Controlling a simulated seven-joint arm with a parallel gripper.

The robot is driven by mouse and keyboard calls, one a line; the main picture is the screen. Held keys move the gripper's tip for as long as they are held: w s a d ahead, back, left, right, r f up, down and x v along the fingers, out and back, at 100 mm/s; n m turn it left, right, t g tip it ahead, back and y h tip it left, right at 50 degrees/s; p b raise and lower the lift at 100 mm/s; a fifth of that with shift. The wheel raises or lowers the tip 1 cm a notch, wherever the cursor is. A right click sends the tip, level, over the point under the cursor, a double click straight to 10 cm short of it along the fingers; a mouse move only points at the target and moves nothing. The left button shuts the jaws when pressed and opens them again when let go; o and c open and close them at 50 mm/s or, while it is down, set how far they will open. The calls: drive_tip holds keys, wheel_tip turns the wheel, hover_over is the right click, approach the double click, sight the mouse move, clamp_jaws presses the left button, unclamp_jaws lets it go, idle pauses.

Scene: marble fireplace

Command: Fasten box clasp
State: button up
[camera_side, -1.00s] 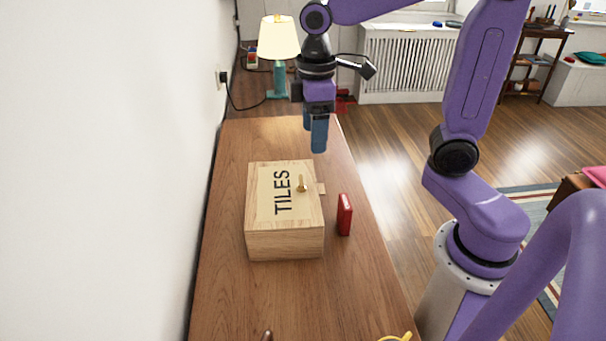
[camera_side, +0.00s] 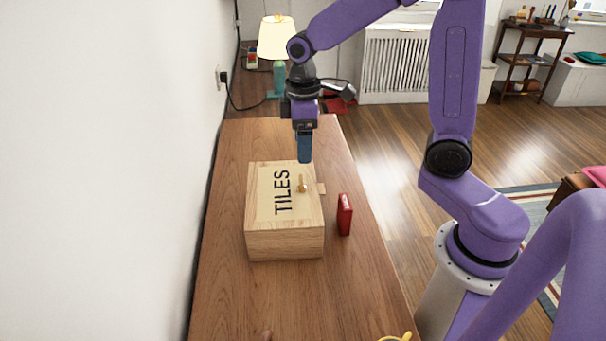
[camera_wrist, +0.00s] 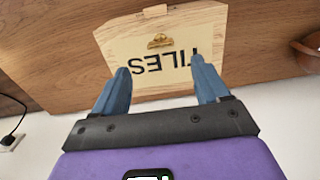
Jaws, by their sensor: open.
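The wooden box (camera_side: 285,240) marked TILES stands on the long wooden table with its lid down. A brass clasp (camera_side: 302,185) sits on the lid near its right edge, by a small wooden tab (camera_side: 321,188) that juts out from that side. In the wrist view the clasp (camera_wrist: 160,41) lies beyond the fingertips, and the tab (camera_wrist: 154,10) is above it. My gripper (camera_side: 305,160) points down above the far right part of the box, apart from it. Its blue fingers are open and empty in the wrist view (camera_wrist: 160,72). I cannot tell whether the clasp is engaged.
A small red box (camera_side: 345,214) stands on the table (camera_side: 285,300) right of the wooden box. A yellow object (camera_side: 395,337) is at the near edge. A lamp (camera_side: 277,50) stands beyond the table. A wall runs along the left.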

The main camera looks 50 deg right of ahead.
sight(301, 184)
wheel_tip(301, 184, down, 9)
drive_tip(key=shift+f, duration=0.15)
idle(0.4)
drive_tip(key=c, duration=1.1)
